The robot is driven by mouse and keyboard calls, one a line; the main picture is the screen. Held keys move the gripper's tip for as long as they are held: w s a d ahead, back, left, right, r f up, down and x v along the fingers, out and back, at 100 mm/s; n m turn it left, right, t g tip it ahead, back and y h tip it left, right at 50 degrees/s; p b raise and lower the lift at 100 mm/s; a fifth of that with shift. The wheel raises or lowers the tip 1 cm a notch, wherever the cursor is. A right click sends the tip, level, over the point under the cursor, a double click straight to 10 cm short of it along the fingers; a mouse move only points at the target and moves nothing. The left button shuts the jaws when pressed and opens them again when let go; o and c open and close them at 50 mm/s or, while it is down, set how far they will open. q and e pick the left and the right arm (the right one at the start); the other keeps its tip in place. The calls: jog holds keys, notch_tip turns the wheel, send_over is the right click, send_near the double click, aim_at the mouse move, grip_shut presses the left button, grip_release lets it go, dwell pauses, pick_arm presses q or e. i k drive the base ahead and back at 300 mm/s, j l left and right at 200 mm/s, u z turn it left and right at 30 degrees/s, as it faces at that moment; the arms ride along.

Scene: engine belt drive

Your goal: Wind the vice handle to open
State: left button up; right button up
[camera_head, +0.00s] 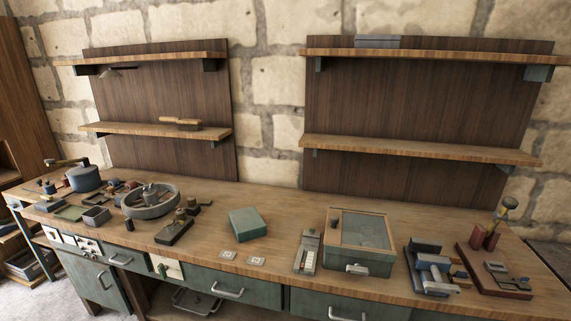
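A blue-grey metal device that looks like the vice (430,262) sits on the right part of the workbench, close to its front edge. It has a dark block at the back and paler grey parts at the front. A thin handle cannot be made out clearly at this size, nor can the jaw gap. Neither of my grippers shows in the head view.
The wooden workbench (290,256) runs across the view. A green-grey box with a glass lid (362,235) stands left of the vice, and a reddish-brown board (490,273) with small parts lies right of it. Shelves (420,149) hang above. A green box (247,223) sits mid-bench.

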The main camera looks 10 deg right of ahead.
aim_at(439, 287)
jog(key=z, duration=1.6)
